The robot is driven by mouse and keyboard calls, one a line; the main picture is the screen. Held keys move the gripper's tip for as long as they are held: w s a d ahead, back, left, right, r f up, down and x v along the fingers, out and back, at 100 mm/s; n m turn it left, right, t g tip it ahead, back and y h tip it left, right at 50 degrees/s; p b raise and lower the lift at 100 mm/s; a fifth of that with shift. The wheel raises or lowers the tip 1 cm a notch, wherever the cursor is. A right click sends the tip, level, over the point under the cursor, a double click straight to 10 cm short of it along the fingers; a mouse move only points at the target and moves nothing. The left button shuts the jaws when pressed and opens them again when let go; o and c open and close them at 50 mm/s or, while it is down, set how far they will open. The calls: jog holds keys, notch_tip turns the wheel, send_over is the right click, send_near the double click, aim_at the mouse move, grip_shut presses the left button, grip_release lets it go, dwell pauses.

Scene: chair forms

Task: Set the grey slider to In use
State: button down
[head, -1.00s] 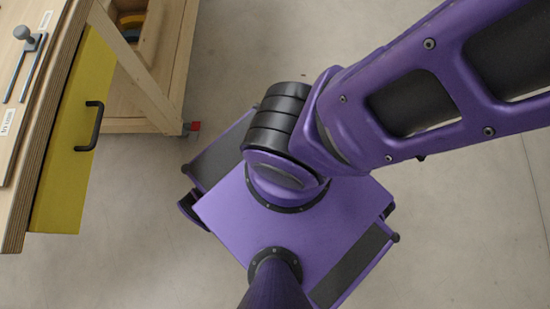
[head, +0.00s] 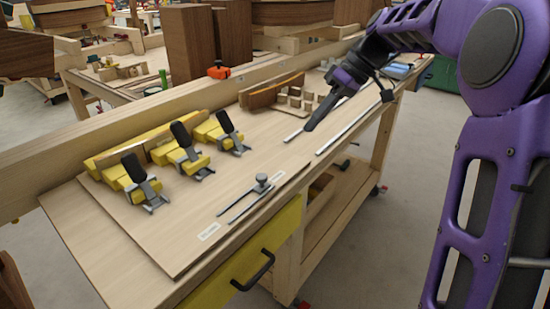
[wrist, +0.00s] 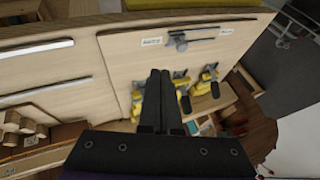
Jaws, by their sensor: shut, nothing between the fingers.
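The grey slider (head: 262,181) is a round knob on a two-rail track near the front edge of the board. It sits at the right end of its track, beside one small white label (head: 281,176). Another white label (head: 209,231) lies by the left end. The lettering is too small to read surely. My gripper (head: 309,127) is shut and empty, above the board to the right of and behind the slider. In the wrist view the slider (wrist: 180,43) shows beyond my shut fingertips (wrist: 160,72), clear of them.
Several yellow toggle clamps with black handles (head: 187,142) stand left of the slider. Metal strips (head: 347,126) and a slotted wooden rack (head: 297,98) lie to the right. A yellow drawer front with a black handle (head: 256,272) is below the front edge.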

aim_at(262, 182)
jog(key=b+x, duration=0.1)
jog(key=x, duration=0.9)
jog(key=shift+w+d+f+b, duration=0.1)
jog(key=shift+d+b, duration=0.1)
jog(key=shift+b, duration=0.2)
jog(key=s+a, duration=0.2)
jog(key=shift+a+f, duration=0.3)
jog(key=shift+f, duration=0.05)
jog(key=shift+s+a+f+b, duration=0.1)
jog(key=shift+s+a+b, duration=0.2)
jog(key=shift+s, duration=0.05)
